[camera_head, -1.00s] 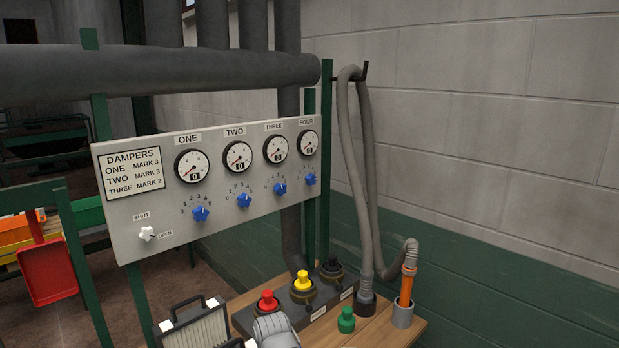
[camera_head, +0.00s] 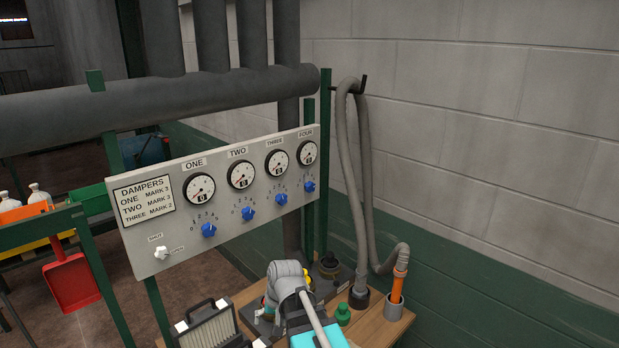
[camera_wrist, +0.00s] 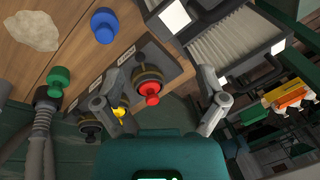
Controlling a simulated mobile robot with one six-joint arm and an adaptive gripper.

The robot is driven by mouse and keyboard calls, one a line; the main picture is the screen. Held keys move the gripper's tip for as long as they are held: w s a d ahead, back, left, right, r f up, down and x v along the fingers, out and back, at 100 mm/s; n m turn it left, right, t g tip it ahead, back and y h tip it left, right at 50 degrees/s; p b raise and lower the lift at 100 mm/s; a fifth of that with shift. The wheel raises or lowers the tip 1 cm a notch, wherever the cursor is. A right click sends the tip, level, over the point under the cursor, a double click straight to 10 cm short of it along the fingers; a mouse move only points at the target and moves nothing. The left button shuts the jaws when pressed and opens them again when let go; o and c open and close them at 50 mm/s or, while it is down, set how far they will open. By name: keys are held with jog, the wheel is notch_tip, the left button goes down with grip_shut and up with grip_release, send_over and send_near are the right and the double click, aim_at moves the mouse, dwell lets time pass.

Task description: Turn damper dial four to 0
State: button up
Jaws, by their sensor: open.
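Damper dial four (camera_head: 310,186) is a small blue knob at the right end of the grey damper panel (camera_head: 140,262) in the head view. It sits below the round gauge (camera_head: 307,153) labelled FOUR. Its pointer setting is too small to read. My arm rises in front of the bench, below the panel. My gripper (camera_wrist: 162,88) is open and empty in the wrist view, its two fingers spread over the bench with the red-topped fitting (camera_wrist: 150,92) showing between them. The panel and dial four are not seen in the wrist view.
Blue dials one (camera_head: 208,230), two (camera_head: 248,213) and three (camera_head: 281,199) line the panel left of dial four. A white shut/open switch (camera_head: 161,253) is lower left. A grey hose (camera_head: 365,170) hangs close on the right. A green knob (camera_head: 343,315) stands on the bench.

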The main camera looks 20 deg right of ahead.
jog(key=w+d+r+m+t+y, duration=0.35)
jog(key=w+r+m, duration=0.2)
jog(key=w, duration=0.35)
jog(key=m+t, duration=1.2)
jog(key=m, duration=0.9)
send_near(312, 187)
jog(key=d+v, duration=0.1)
jog(key=v, duration=0.2)
jog(key=shift+w+a+n+y+p, duration=0.15)
jog(key=shift+a+n+y+p, duration=0.1)
jog(key=shift+p, duration=0.2)
jog(key=x, duration=1.4)
jog(key=shift+f, duration=0.2)
